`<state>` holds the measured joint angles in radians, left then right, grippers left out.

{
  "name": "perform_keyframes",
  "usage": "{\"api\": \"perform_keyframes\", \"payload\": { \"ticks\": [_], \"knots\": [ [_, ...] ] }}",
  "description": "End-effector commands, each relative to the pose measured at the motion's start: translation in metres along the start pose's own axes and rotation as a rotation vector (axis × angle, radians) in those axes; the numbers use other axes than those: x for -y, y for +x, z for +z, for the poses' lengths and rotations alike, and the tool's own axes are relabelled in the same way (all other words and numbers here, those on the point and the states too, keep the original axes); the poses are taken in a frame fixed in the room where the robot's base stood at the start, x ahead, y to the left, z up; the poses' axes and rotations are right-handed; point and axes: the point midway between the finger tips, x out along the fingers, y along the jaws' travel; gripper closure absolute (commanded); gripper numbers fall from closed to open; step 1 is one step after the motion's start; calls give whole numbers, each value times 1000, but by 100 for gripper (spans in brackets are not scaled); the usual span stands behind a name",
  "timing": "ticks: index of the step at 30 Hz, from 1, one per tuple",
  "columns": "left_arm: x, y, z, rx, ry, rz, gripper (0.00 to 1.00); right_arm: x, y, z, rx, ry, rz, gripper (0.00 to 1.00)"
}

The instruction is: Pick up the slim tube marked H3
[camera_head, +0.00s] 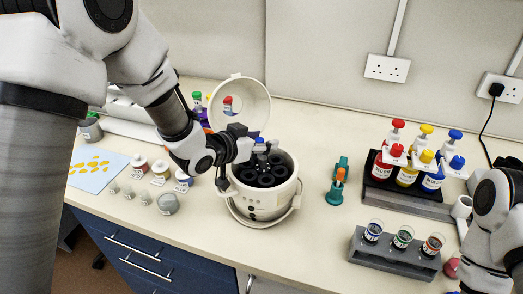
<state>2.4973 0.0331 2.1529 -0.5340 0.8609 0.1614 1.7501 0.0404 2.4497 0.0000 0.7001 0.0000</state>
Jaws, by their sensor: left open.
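No marking H3 is legible in the head view, so I cannot tell which tube carries it. Slim tubes with coloured caps stand behind my left arm, among them a green-capped tube (197,100). A red-capped tube (228,106) shows against the raised lid. My left gripper (262,148) is open at the mouth of a round white centrifuge (262,203), over its dark rotor (268,177). The gripper and wrist hide part of the rotor and the tubes behind. My right arm comes in at the right edge; its gripper is out of view.
The centrifuge lid (248,98) stands open. A teal and orange holder (337,185) stands to its right. Further right are a rack (405,197) of red, yellow and blue bottles and a grey block (385,255) with three small cups. Jars and a blue sheet (98,168) lie left.

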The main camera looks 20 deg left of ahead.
Motion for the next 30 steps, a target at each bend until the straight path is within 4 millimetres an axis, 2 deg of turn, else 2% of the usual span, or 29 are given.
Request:
{"api": "perform_keyframes", "payload": {
  "ticks": [4, 6, 9, 20, 23, 24, 30],
  "knots": [
    [0, 0, 0, -1, -1, -1, 48, 0, 0, 0, 1, -1, 0, 100],
    [0, 0, 0, -1, 0, -1, 71, 0, 0, 0, 1, -1, 0, 100],
    [0, 0, 0, 0, 0, -1, 93, 0, 0, 0, 1, -1, 0, 100],
    [0, -1, -2, 0, 0, -1, 93, 0, 1, 0, 1, 0, 0, 100],
    [0, -6, -14, -4, 2, -2, 96, 0, 1, 0, 1, -1, 0, 100],
    [1, -9, -21, -5, 2, -2, 100, 0, 2, 0, 1, -1, 0, 100],
    [0, -28, -68, -6, 3, -1, 100, 0, 0, 0, 1, 0, 0, 100]
  ]
}}
